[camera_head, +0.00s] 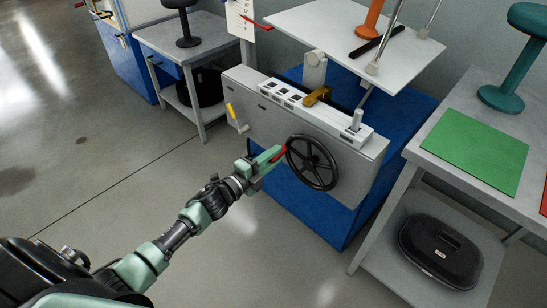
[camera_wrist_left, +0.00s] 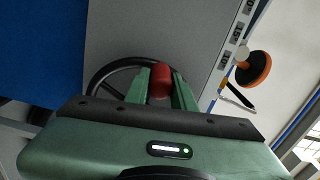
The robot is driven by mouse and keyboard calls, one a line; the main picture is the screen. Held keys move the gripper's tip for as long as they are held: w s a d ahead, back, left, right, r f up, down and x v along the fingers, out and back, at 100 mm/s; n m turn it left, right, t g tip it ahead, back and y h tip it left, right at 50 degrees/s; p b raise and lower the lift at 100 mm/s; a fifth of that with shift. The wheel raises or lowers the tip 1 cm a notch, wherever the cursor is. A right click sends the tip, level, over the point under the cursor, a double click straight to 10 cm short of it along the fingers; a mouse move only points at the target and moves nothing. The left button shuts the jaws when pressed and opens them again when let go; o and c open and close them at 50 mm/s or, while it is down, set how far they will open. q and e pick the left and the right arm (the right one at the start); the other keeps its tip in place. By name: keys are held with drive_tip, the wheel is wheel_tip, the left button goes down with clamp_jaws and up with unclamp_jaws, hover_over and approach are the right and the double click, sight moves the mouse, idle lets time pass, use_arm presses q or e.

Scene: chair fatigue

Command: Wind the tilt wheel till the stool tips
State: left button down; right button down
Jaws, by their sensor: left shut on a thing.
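The black spoked tilt wheel (camera_head: 312,163) is on the front of a grey machine housing (camera_head: 345,160). Its red handle (camera_head: 279,153) is at the wheel's left side. My left gripper (camera_head: 272,156) is shut on this handle. In the left wrist view, the red handle (camera_wrist_left: 160,82) sits between the two green fingers, with part of the wheel (camera_wrist_left: 108,75) behind them. An orange stool (camera_head: 370,18) stands on the white platform (camera_head: 325,30) above the machine; its top is cut off by the frame. It also shows in the left wrist view (camera_wrist_left: 254,68). My right gripper is out of view.
A yellow lever (camera_head: 231,110) is left of the wheel. A white scale board with a red pointer (camera_head: 256,23) stands behind. The right table holds a green mat (camera_head: 475,153) and a teal stool (camera_head: 507,85); a black case (camera_head: 440,250) lies below. Floor at front left is clear.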

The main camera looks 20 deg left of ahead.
use_arm(q)
drive_tip(key=shift+r, duration=0.15)
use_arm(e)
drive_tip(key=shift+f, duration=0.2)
use_arm(q)
drive_tip(key=c, duration=1.2)
unclamp_jaws()
drive_tip(key=shift+s, duration=0.25)
drive_tip(key=v, duration=0.7)
drive_tip(key=shift+s+a+p, duration=0.1)
drive_tip(key=shift+s+p, duration=0.05)
drive_tip(key=shift+p, duration=0.2)
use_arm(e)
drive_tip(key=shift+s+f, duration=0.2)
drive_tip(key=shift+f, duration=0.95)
